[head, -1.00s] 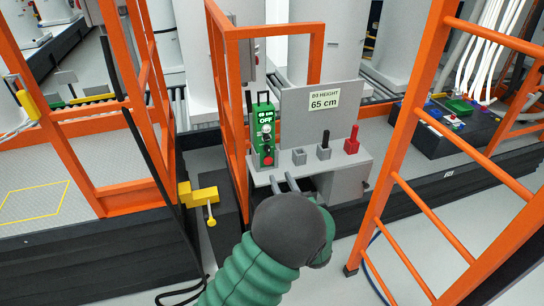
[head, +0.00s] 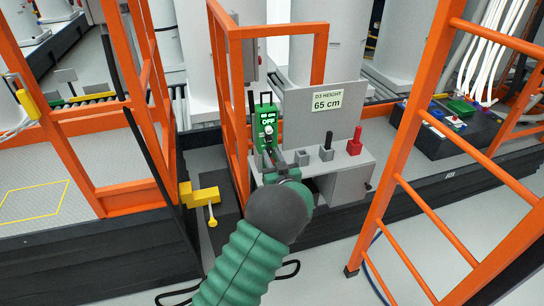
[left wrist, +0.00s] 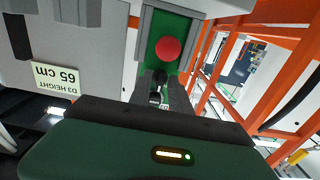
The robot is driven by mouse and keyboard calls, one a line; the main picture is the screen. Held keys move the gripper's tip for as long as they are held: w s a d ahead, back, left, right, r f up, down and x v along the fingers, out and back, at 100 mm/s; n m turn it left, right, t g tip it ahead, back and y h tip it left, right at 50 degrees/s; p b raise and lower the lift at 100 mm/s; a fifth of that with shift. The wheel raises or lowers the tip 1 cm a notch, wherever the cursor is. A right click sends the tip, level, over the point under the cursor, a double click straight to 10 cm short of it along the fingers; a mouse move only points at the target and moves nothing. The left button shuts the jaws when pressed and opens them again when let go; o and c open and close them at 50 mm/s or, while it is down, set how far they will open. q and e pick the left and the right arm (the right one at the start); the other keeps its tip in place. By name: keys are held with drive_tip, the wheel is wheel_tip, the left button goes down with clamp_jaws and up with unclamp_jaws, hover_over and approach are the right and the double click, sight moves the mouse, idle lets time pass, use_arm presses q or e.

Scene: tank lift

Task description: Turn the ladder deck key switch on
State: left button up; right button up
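The ladder deck key switch box is a green panel (head: 265,117) with a lit display reading OFF, standing at the left end of a grey console. The left wrist view shows its green face with a round red button (left wrist: 168,48) and a dark key knob (left wrist: 159,77). My left gripper (head: 273,157) is in front of the lower part of the panel and hides the red button in the head view. In the left wrist view its two grey fingers (left wrist: 161,88) stand apart, on either side of the key knob. Contact with the knob cannot be told. My right gripper is not in view.
The grey console (head: 340,165) also carries a black lever (head: 326,141), a red lever (head: 354,141) and a sign (head: 327,100) reading "D3 HEIGHT 65 cm". Orange railing (head: 235,110) stands close on the left. An orange ladder (head: 408,150) stands on the right.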

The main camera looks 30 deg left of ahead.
use_arm(q)
drive_tip(key=shift+w+d+r, duration=0.1)
drive_tip(key=shift+d, duration=0.2)
clamp_jaws()
